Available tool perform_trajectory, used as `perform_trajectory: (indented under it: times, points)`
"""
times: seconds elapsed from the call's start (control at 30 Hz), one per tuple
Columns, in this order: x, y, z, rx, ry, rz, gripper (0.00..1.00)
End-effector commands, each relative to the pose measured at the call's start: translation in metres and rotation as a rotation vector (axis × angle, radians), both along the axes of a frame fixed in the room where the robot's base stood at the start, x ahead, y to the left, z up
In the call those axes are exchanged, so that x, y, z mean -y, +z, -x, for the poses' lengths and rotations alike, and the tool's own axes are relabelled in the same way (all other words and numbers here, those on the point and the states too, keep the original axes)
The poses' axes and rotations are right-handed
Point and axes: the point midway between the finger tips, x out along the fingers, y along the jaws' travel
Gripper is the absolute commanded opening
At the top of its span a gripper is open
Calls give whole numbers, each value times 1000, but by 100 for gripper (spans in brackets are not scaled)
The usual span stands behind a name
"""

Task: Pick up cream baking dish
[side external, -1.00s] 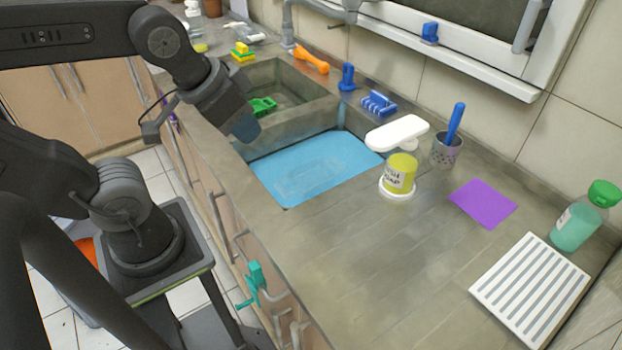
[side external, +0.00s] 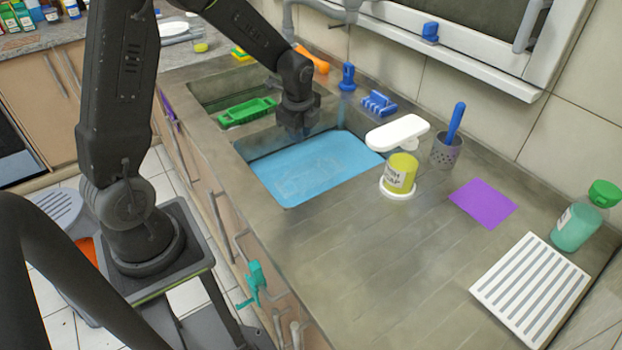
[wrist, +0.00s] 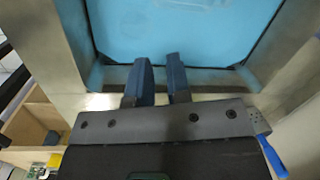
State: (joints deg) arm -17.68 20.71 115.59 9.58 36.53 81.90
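I cannot clearly make out a cream baking dish. A faint pale outline shows in the blue-filled front sink basin (side external: 330,158) in the side view, but I cannot tell what it is. My gripper (side external: 298,130) points down at the back left part of that basin, near the divider. In the wrist view, the two dark blue fingers of my gripper (wrist: 160,80) are a little apart with nothing between them. The blue surface (wrist: 170,30) fills the top of that view.
A green rack (side external: 247,111) lies in the back basin. Right of the front basin stand a white oblong object (side external: 398,131), a yellow-green soap cup (side external: 401,172) and a cup (side external: 447,153) with a blue-handled tool. A purple sheet (side external: 484,203) and a white slatted rack (side external: 530,290) lie farther right.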

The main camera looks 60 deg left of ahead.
Motion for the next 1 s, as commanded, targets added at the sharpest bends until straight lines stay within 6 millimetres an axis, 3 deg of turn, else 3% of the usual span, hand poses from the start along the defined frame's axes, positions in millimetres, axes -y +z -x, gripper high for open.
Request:
perform_trajectory:
  times: [0.03,0.2,0.47,0.8,1.0]
  points:
    - [-9,-20,-3,-36,-57,-2,17]
    - [-30,-64,-9,-107,-231,-3,17]
    - [-40,-94,-9,-138,-315,0,17]
    - [-47,-154,-9,-138,-315,0,17]
    - [-49,-169,-9,-136,-313,-1,17]
